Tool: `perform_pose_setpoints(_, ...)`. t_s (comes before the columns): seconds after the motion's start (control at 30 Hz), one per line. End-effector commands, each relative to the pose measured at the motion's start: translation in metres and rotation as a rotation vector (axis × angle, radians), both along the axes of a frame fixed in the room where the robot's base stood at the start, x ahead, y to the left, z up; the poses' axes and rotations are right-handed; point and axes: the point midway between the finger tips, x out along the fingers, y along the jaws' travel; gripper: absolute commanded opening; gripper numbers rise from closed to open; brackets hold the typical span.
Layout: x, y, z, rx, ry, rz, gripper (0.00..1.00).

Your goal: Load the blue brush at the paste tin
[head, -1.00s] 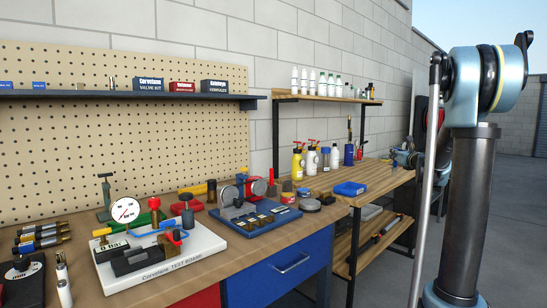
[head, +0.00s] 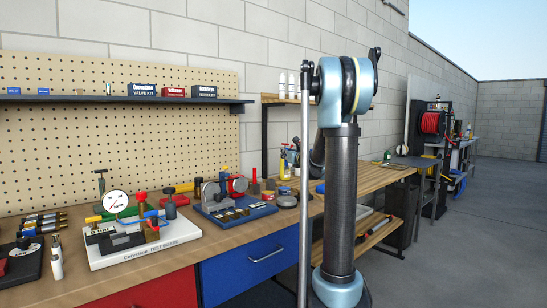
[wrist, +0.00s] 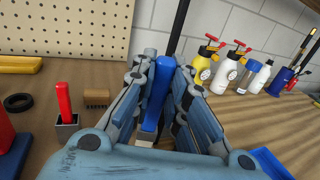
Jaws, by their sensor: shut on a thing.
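In the wrist view my gripper (wrist: 158,105) is shut on the blue brush (wrist: 158,88), whose blue handle stands slightly tilted between the fingers. Its bristles cannot be made out. A pale piece shows just below the handle, low between the fingers. No paste tin is clear in the wrist view. In the head view my arm hides the gripper and brush.
Several bottles (wrist: 228,72) stand at the back right. A blue tray (wrist: 268,163) lies lower right. A white test board (head: 142,243) occupies the bench's left.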

Motion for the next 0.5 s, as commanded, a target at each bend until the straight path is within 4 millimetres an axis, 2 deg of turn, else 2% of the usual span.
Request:
perform_pose_setpoints(0.37, 0.0003, 0.0018, 0.0000, 0.000, 0.000, 0.006, 0.00)
perform_pose_setpoints(0.5, 0.0040, 0.0012, 0.0008, 0.000, 0.000, 0.060, 0.00)
